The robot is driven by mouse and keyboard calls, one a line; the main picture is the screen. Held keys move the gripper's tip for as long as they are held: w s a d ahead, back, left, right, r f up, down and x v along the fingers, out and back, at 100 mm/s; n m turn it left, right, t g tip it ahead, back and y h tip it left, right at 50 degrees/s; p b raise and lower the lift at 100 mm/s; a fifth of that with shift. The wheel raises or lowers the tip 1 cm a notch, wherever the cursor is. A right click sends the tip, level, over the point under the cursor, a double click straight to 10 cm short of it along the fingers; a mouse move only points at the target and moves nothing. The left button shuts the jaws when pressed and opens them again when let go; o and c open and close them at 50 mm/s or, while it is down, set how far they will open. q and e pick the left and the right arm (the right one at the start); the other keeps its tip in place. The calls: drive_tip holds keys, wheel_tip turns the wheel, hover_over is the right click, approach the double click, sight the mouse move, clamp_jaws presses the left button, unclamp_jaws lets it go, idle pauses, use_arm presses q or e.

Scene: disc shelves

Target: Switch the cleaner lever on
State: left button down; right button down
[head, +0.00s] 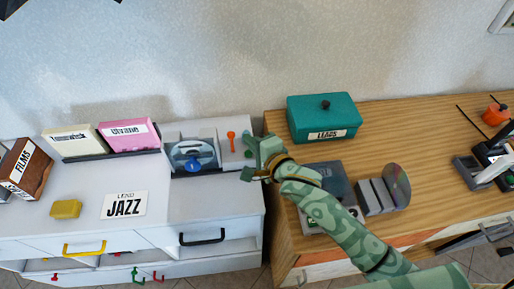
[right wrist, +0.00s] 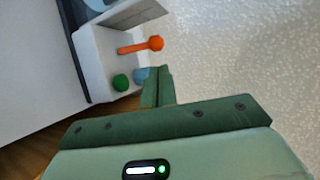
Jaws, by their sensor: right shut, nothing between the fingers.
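The cleaner (head: 220,170) is a grey-white unit at the right back of the white cabinet, with a disc and a blue knob (head: 193,163) in its left part. Its orange lever (head: 231,138) has a round knob and stands on the right panel; it also shows in the right wrist view (right wrist: 140,46), above a green button (right wrist: 120,82) and a bluish button (right wrist: 140,74). My right gripper (head: 256,157) is shut and empty, just right of the lever panel; its fingers (right wrist: 157,88) are close to the buttons, apart from the lever. My left gripper is out of view.
A teal box labelled LEADS (head: 323,117) and a dark device (head: 326,178) with discs stand on the wooden desk (head: 400,130) at right. Pink and cream boxes, a JAZZ card (head: 125,205) and a yellow sponge (head: 66,209) are on the white cabinet (head: 215,205). A gap separates the two.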

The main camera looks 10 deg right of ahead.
sight(232, 141)
drive_tip(key=shift+b+x, duration=0.55)
drive_tip(key=shift+x, duration=1.8)
drive_tip(key=shift+s+f, duration=0.1)
drive_tip(key=shift+s, duration=0.05)
drive_tip(key=shift+s+t+b, duration=0.1)
drive_tip(key=shift+t+b, duration=0.2)
drive_tip(key=shift+b, duration=0.1)
drive_tip(key=shift+s+n+t+b, duration=0.2)
drive_tip(key=shift+n+t+b, duration=0.1)
drive_tip(key=shift+t+b, duration=0.1)
